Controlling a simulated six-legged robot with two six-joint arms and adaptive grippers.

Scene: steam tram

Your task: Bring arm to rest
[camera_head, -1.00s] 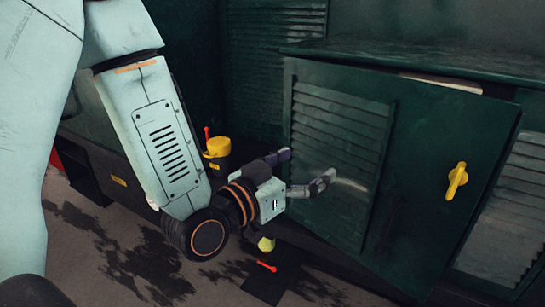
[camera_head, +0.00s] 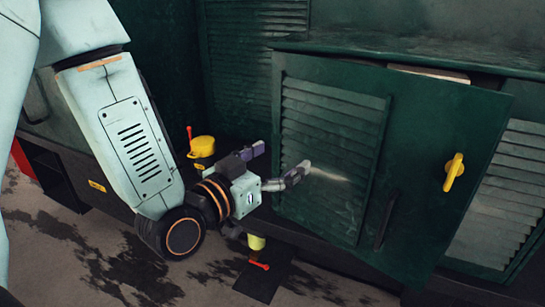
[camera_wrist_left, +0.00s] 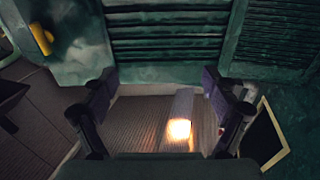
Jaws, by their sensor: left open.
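My left gripper (camera_head: 279,165) is in front of the dark green cabinet door, left of its louvred panel. Its two fingers are spread apart with nothing between them. In the left wrist view the open fingers (camera_wrist_left: 160,92) stand on both sides, with a grey floor and a bright light spot beyond them. My left arm comes in from the upper left of the head view. My right gripper is in neither view.
The green cabinet door (camera_head: 425,150) has a yellow handle (camera_head: 454,172) and stands slightly ajar at its top. A yellow-topped container (camera_head: 202,148) is behind my left wrist. A red lever (camera_head: 259,264) is below the gripper. Open floor lies at lower left.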

